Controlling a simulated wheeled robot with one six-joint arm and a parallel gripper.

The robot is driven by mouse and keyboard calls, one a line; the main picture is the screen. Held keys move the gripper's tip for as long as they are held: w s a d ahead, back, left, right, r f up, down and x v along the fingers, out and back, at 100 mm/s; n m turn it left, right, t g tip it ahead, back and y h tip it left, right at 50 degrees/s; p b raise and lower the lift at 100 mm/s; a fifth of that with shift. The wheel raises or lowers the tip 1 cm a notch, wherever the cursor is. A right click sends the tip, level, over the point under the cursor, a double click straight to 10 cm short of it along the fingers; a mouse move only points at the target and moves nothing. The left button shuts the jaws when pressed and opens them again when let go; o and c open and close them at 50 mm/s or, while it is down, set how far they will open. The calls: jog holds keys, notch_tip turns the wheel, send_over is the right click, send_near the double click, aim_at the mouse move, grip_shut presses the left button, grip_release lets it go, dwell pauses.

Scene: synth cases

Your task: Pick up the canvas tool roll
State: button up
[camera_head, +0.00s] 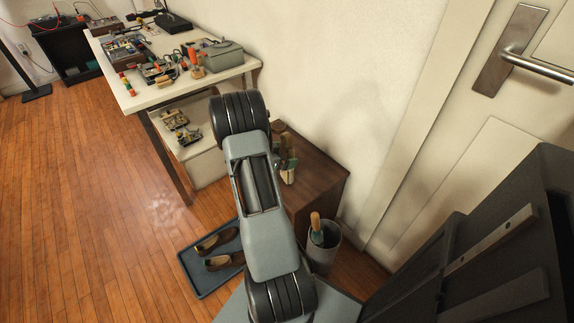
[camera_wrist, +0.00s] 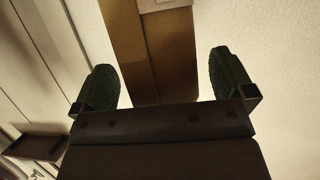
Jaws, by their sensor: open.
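I cannot make out the canvas tool roll for certain in either view. In the wrist view my gripper (camera_wrist: 160,82) is open, with its two dark green ridged fingers set wide apart. A tan-brown, straight-edged thing (camera_wrist: 145,50) stands in the picture between the fingers; I cannot tell what it is or how far off. No contact with the fingers shows. In the head view my grey arm hides the gripper and part of the brown cabinet (camera_head: 318,176). Small upright items (camera_head: 288,168) show on the cabinet beside my arm, too small to name surely.
A white workbench (camera_head: 135,98) with tools and a grey box (camera_head: 224,56) stands along the wall. A blue tray (camera_head: 205,283) with brown shoes and a bin (camera_head: 322,255) stand on the floor. A door with a metal handle (camera_head: 535,65) is at right. Floor at left is clear.

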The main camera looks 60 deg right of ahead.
jog(key=shift+x, duration=0.8)
jog(key=c, duration=0.9)
jog(key=shift+c, duration=0.5)
jog(key=shift+r, duration=0.15)
